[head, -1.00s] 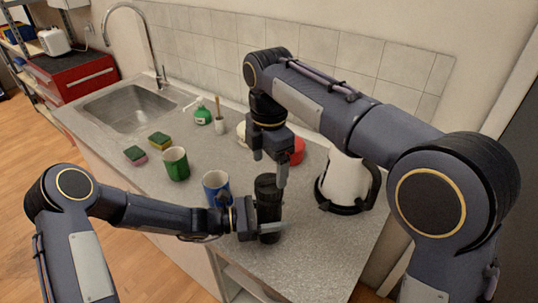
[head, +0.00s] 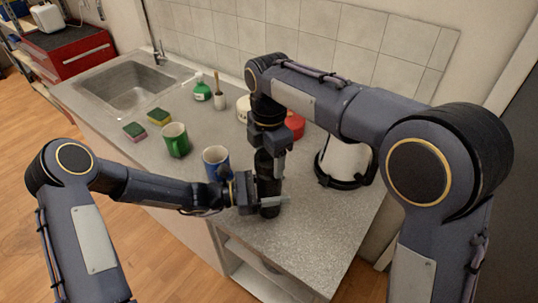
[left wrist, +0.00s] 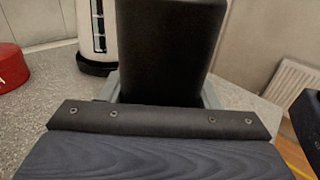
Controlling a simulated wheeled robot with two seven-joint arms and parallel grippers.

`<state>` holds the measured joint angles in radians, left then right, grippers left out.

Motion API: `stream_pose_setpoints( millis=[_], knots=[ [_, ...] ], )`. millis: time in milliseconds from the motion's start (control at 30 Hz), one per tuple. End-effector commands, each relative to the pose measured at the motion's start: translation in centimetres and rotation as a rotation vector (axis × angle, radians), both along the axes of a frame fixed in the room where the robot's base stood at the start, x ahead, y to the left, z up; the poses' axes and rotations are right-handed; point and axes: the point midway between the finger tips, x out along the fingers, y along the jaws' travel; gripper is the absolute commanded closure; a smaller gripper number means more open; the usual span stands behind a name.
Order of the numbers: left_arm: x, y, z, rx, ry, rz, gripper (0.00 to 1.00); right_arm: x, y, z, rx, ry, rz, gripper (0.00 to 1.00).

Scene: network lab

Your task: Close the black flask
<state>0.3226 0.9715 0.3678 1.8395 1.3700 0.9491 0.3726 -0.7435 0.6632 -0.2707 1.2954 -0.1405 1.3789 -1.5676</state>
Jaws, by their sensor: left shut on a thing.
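The black flask (head: 266,184) stands upright near the front edge of the counter in the head view. My left gripper (head: 270,201) is shut on its lower body from the left side. In the left wrist view, the flask (left wrist: 170,50) fills the upper middle, between the grey fingers. My right gripper (head: 268,156) points down over the top of the flask, with its fingers at either side of the flask's upper end. The flask's top is mostly hidden by this gripper. I cannot tell whether its fingers touch the flask or whether a lid is there.
A blue mug (head: 216,162) stands close behind my left gripper. A white kettle (head: 345,160) stands to the right, and a red object (head: 294,125) behind. The counter's front right is clear.

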Motion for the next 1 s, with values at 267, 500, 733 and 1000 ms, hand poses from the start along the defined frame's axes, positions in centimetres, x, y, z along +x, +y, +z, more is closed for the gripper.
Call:
stream_pose_setpoints(
  millis=[267, 500, 733, 1000],
  knots=[
    [-0.05, -0.04, -0.02, 0.0, 0.0, -0.002, 1.0, 0.03, 0.02, 0.03, 0.001, -0.002, -0.06, 0.65],
    [-0.06, -0.04, -0.02, 0.001, -0.001, -0.002, 1.0, 0.04, 0.03, 0.01, 0.001, -0.002, -0.576, 0.66],
    [-0.07, -0.04, -0.02, 0.001, -0.001, -0.002, 1.0, 0.05, 0.03, -0.01, 0.001, -0.003, -1.173, 0.66],
    [-0.07, -0.04, -0.02, 0.001, -0.001, -0.002, 1.0, 0.04, 0.05, -0.04, 0.001, -0.003, -1.887, 0.66]
  ],
)
